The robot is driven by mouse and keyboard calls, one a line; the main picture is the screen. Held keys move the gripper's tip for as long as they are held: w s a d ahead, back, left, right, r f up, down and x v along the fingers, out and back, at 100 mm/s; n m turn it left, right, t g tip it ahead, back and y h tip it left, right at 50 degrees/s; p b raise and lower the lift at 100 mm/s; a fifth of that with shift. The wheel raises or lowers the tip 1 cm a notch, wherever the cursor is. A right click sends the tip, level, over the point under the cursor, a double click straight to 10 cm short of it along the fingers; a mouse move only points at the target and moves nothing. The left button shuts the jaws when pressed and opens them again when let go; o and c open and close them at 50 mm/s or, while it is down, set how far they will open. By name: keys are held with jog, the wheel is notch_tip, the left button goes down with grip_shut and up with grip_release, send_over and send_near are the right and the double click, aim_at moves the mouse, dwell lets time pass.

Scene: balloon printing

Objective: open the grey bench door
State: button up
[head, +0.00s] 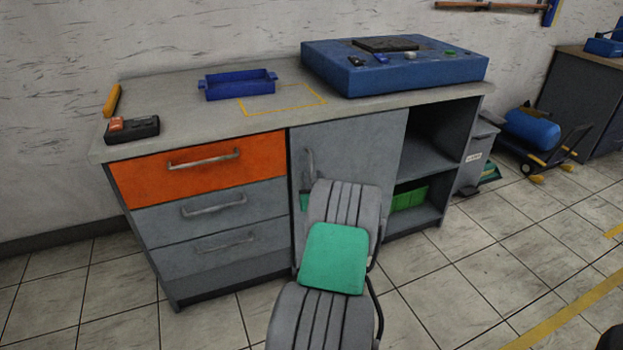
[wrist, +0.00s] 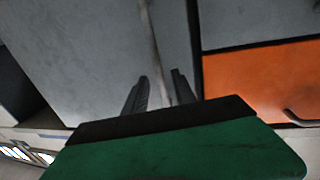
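The grey bench door (head: 365,145) is shut, flush with the bench front, between the drawers and the open shelves. Its upright bar handle (head: 309,165) is near the door's left edge. In the head view my arm covers the door's lower part and most of my gripper. In the wrist view the grey door (wrist: 70,50) fills the left and middle. My gripper (wrist: 160,80) is open, its two dark fingers apart. The pale handle bar (wrist: 153,40) runs down between them. I cannot see either finger touching it.
An orange drawer (head: 200,170) above grey drawers (head: 215,209) is left of the door. Open shelves with a green bin (head: 408,197) are to its right. A blue tray (head: 238,85) and blue case (head: 395,70) are on the bench top. Tiled floor in front is clear.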

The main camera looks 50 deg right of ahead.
jog(key=shift+x, duration=0.9)
grip_shut()
dwell(0.7)
